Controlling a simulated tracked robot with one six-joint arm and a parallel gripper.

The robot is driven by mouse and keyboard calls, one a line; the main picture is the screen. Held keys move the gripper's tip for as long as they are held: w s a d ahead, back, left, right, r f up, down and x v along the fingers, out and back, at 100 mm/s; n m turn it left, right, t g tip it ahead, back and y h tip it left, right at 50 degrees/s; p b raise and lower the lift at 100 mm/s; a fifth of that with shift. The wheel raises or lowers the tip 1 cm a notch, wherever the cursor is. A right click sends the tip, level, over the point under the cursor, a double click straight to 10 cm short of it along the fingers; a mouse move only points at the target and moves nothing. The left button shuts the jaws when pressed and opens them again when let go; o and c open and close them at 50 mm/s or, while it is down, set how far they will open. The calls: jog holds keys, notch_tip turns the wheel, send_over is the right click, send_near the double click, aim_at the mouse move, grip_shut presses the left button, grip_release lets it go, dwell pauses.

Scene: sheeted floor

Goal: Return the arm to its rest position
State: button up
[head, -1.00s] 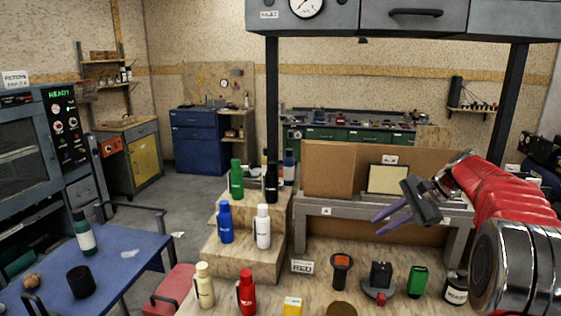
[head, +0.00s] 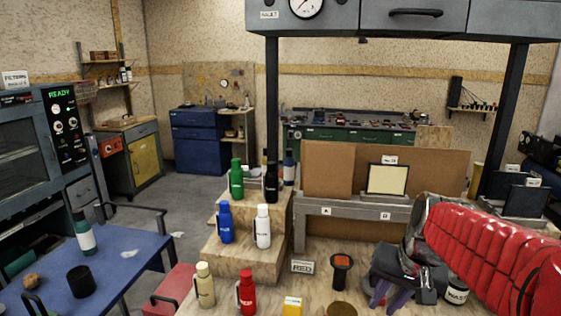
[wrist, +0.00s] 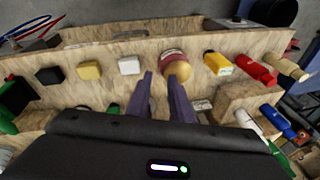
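My gripper (head: 388,302) points down over the right part of the wooden bench in the head view. In the wrist view its two purple fingers (wrist: 160,80) stand a little apart, with only bench showing between them. It is open and empty. My red arm comes in from the right, bent low over the bench. My gripper and arm hide some of the items on that side of the bench.
Several bottles stand on a stepped wooden stand (head: 248,262). A red bottle (head: 246,292), a cream bottle (head: 205,285) and a yellow block (head: 292,306) stand in front. A grey shelf (head: 340,213) is behind. A blue table (head: 125,262) is at left.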

jog(key=s+a+n+t, duration=0.1)
jog(key=s+a+n, duration=0.1)
jog(key=s, duration=0.5)
jog(key=s+a+n+t+h, duration=0.1)
jog(key=s+a+n, duration=0.1)
jog(key=s+a, duration=0.2)
jog(key=s, duration=0.3)
jog(key=shift+s+r+n, duration=0.25)
jog(key=shift+s+n, duration=0.05)
jog(key=shift+s, duration=0.05)
dwell(1.4)
jog(key=shift+o, duration=0.5)
